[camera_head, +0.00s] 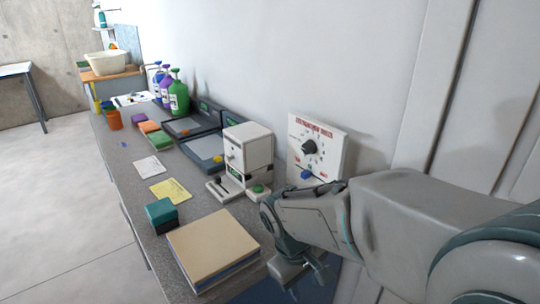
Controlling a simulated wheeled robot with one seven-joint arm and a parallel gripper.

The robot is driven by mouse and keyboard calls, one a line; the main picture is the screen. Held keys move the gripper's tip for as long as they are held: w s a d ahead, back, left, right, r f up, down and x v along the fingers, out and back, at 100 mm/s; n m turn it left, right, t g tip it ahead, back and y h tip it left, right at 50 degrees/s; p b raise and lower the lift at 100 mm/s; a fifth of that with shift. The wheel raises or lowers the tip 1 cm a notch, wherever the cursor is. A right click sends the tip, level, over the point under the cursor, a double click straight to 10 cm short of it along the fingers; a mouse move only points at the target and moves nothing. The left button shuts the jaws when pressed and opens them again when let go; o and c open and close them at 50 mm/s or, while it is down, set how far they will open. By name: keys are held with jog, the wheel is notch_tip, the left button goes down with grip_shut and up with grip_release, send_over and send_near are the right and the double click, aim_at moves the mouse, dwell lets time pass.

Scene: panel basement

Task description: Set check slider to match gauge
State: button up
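A white instrument panel (330,153) with red lettering stands against the wall, right of the white cabinet-like device. It has a round black knob (309,147) with small marks around it. Near its lower edge is a blue piece (306,174), which may be the slider, with small red marks to either side. I cannot read the marks or make out a separate gauge. My gripper (311,272) is low, in front of and below the panel, apart from it. It points down near the counter; its fingertips are small and partly hidden, so its opening is unclear.
A tan-topped box (213,243) lies just left of my gripper. A white device with a drawer (248,148) stands behind it. A teal block (161,212), yellow card (171,191), grey trays (204,147) and several bottles (178,97) line the counter.

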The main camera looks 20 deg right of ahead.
aim_at(303, 175)
jog(key=w+d+r+n+t+h+p, duration=0.1)
jog(key=w+r+n+h+p, duration=0.1)
jog(key=w+n+h, duration=0.2)
jog(key=w+d+r+n+h+p, duration=0.1)
jog(key=w+r+n+h+p, duration=0.1)
jog(key=w+r+n+h, duration=0.1)
jog(key=w+d+r+n+t+h+p, duration=0.1)
jog(key=w+r+n+h, duration=0.1)
jog(key=w+n+h, duration=0.3)
jog(key=shift+w+d+r+n+t+p, duration=0.1)
jog(key=shift+w+r+n+t+p, duration=0.1)
jog(key=shift+w+n, duration=0.25)
jog(key=shift+w+r+n+t+p, duration=0.1)
jog(key=shift+w+n+p, duration=0.1)
jog(key=shift+w+n, duration=0.25)
jog(key=w+a+r+n+t, duration=0.1)
jog(key=w+a+r+n+t+h, duration=0.1)
jog(key=w+n+t, duration=0.1)
jog(key=w+a+r+n+t+h, duration=0.1)
jog(key=w, duration=0.1)
jog(key=shift+a, duration=0.3)
jog(key=shift+w+d+r+n+t, duration=0.1)
jog(key=shift+w+r+n+t, duration=0.05)
jog(key=shift+n+t, duration=0.15)
jog(key=x, duration=0.7)
grip_shut()
